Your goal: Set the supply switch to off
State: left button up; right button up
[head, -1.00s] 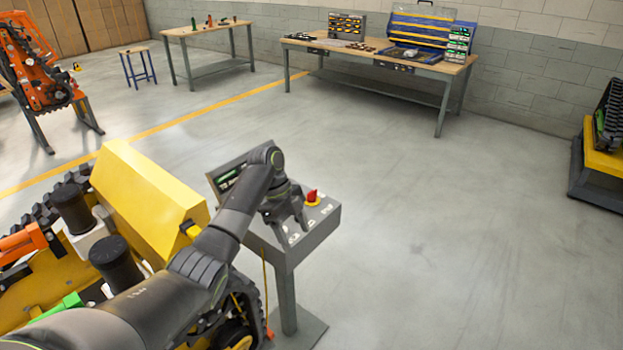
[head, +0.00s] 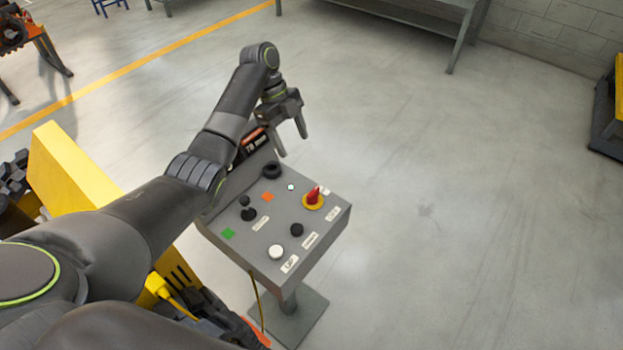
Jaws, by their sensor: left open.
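A grey control box (head: 258,255) stands on a post, with its sloped top facing me. A red handle on a yellow round plate (head: 314,200) sits at the right of the panel; it looks like the supply switch, but its label is too small to read. The handle points up and slightly right in the picture. My left gripper (head: 291,147) is open and empty. It hangs beyond the far edge of the panel, up and left of the red handle and apart from it. My right gripper is out of view.
The panel also bears black knobs (head: 271,170), a white button (head: 276,252), a small joystick (head: 247,210) and green and orange patches. A display partly hidden by my arm stands at the back left. A yellow tracked machine (head: 75,170) is close on the left. Floor to the right is clear.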

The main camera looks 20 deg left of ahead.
pick_arm(q)
notch_tip(320, 180, down, 2)
jog(key=s+d+b, duration=0.1)
jog(key=s+b, duration=0.1)
jog(key=b, duration=0.5)
send_near(313, 191)
notch_tip(313, 191, down, 2)
jog(key=d+f+p, duration=0.1)
jog(key=s+d+f+p, duration=0.1)
jog(key=shift+d+f, duration=0.1)
jog(key=shift+f, duration=0.3)
jog(key=p+x, duration=0.1)
jog(key=x, duration=0.2)
jog(key=shift+d+f, duration=0.1)
jog(key=shift+f, duration=0.25)
jog(key=shift+d+f, duration=0.1)
jog(key=shift+f, duration=0.4)
jog(key=c, duration=1)
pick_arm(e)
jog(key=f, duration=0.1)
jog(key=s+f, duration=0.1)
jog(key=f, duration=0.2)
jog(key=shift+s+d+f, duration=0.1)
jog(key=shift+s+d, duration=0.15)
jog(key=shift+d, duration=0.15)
